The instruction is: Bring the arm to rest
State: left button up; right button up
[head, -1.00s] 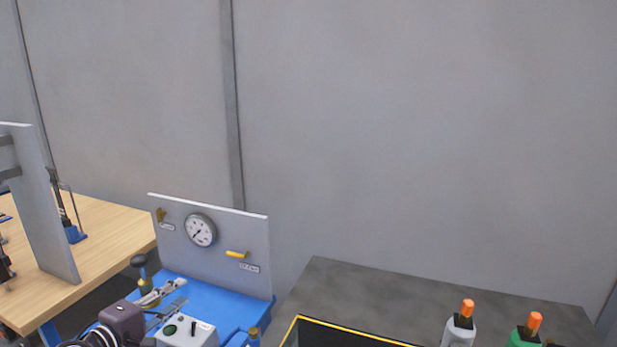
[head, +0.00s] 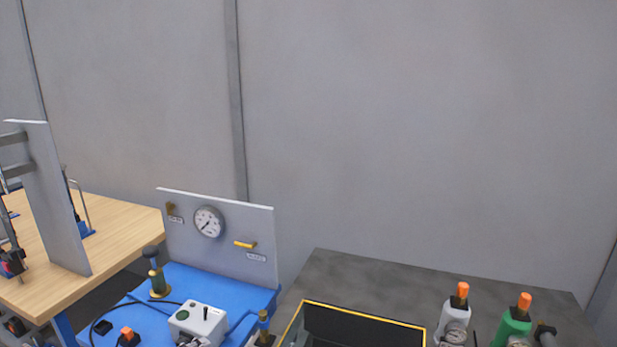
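Neither of my grippers can be made out in the head view, so I cannot see their fingers or whether they hold anything. The blue bench (head: 215,280) stands at the lower left of centre. Its upright grey panel (head: 180,230) carries a round dial gauge (head: 208,222) and a yellow lever (head: 244,244). A light grey control box (head: 198,320) with a green button sits on the bench, beside a black-knobbed brass post (head: 156,276).
A wooden table (head: 115,225) with an upright grey plate (head: 58,200) stands at the left.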

pick_arm(q)
jog(key=s+d+f+m+g+y, duration=0.1)
jog(key=s+d+f+m+g, duration=0.15)
jog(key=s+f, duration=0.35)
jog(key=s+d+f+m+g+y, duration=0.1)
jog(key=s+d+f+m+g, duration=0.2)
jog(key=s, duration=0.6)
jog(key=s+f+m+g+y, duration=0.25)
jog(key=s+m, duration=0.35)
jog(key=s, duration=1.2)
notch_tip(320, 180, down, 26)
jog(key=s+g+b, duration=0.1)
jog(key=b, duration=0.1)
jog(key=s+a+f, duration=0.1)
jog(key=s+f, duration=0.8)
jog(key=s+a+f+g, duration=0.1)
jog(key=s+a+f, duration=0.1)
jog(key=s+f, duration=0.6)
jog(key=shift+s+a+f+y+b, duration=0.25)
jog(key=shift+s+f+y+b, duration=0.15)
jog(key=shift+f, duration=0.35)
pick_arm(e)
jog(key=f, duration=0.2)
jog(key=shift+s+a+f, duration=0.25)
jog(key=shift+s+f, duration=0.1)
jog(key=shift+f, duration=0.05)
pick_arm(q)
jog(key=shift+w, duration=0.1)
pick_arm(e)
jog(key=shift+d, duration=0.15)
